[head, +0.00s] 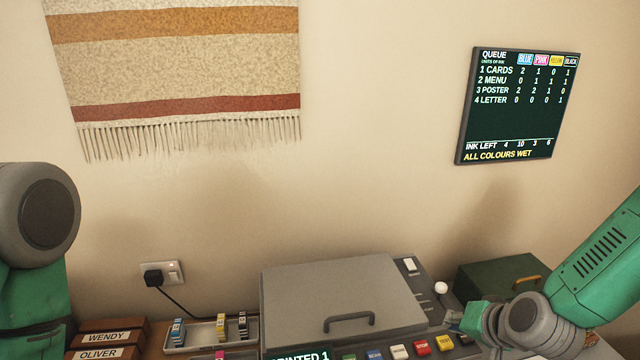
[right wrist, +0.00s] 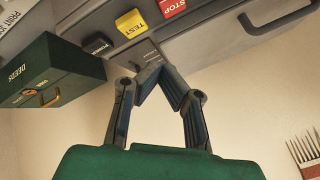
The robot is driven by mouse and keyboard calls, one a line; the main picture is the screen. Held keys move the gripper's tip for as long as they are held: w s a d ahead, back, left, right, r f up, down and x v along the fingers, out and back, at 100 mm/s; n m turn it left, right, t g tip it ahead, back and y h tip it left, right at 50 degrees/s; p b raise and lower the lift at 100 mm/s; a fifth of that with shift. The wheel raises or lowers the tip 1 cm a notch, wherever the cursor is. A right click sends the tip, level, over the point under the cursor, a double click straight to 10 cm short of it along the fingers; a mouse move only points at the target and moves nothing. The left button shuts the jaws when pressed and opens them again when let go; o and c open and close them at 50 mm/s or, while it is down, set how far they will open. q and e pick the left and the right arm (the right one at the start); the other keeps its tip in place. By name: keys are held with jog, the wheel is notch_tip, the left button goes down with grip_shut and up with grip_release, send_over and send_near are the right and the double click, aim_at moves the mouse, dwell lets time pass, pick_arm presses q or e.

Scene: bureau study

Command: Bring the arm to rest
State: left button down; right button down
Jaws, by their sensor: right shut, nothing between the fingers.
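My right arm (head: 600,265) comes in from the right in the head view, its wrist low in front of the green box. In the right wrist view my right gripper (right wrist: 150,75) has its fingertips together with nothing between them. The fingertips overlap the grey printer's front in that picture; I cannot tell whether they touch it. My left arm (head: 35,250) shows at the left edge of the head view, but its gripper is out of the picture.
The grey printer (head: 335,295) has a closed lid and a row of coloured buttons. The green deeds box (right wrist: 50,70) stands beside it. Ink cartridges (head: 220,328) and labelled wooden trays (head: 112,338) are at left. A queue screen (head: 520,105) and a fringed hanging (head: 175,65) are on the wall.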

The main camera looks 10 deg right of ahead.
jog(key=s+a+f+n+g, duration=0.1)
jog(key=s+f+n+g, duration=0.3)
jog(key=s, duration=0.6)
jog(key=s+f+g+h, duration=0.1)
jog(key=s+f, duration=0.5)
jog(key=s, duration=0.4)
jog(key=s+a+f+n+g, duration=0.1)
jog(key=s+f+n+g, duration=0.3)
jog(key=s, duration=0.6)
notch_tip(320, 180, down, 19)
jog(key=w+t+b, duration=0.1)
jog(key=w+b, duration=0.1)
jog(key=b, duration=1.6)
jog(key=shift+a+m+h, duration=0.3)
jog(key=shift+a+m, duration=0.05)
jog(key=shift+m, duration=0.05)
dwell(2.0)
